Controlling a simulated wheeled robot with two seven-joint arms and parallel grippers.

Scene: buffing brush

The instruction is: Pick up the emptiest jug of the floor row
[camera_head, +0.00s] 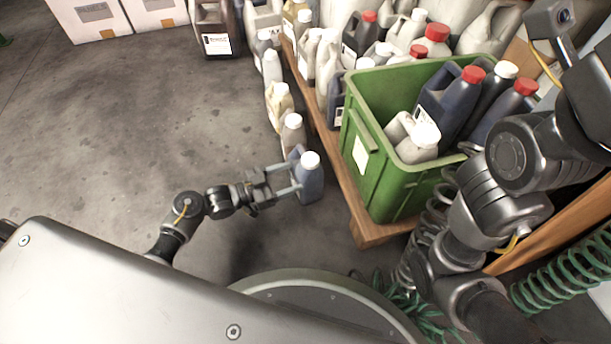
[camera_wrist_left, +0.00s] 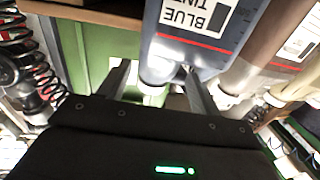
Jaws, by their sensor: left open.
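The floor row is a line of white-capped jugs beside the wooden pallet. Its nearest jug is a blue one (camera_head: 311,184) with a white cap. Behind it stand a grey-brown jug (camera_head: 292,138), a cream jug (camera_head: 279,105) and paler ones (camera_head: 272,68). My left gripper (camera_head: 293,177) is open, its fingers reaching the blue jug at handle side. In the left wrist view the jug (camera_wrist_left: 205,52) carries a "BLUE TINT" label, and its pale narrow part shows between the open fingers (camera_wrist_left: 157,82). Whether they touch it I cannot tell. Fill levels are hard to judge.
A green crate (camera_head: 362,190) holding several jugs stands on the wooden pallet (camera_head: 370,233), close right of the blue jug. More jugs crowd the pallet behind. White boxes (camera_head: 95,15) stand at the back left. The concrete floor on the left is clear.

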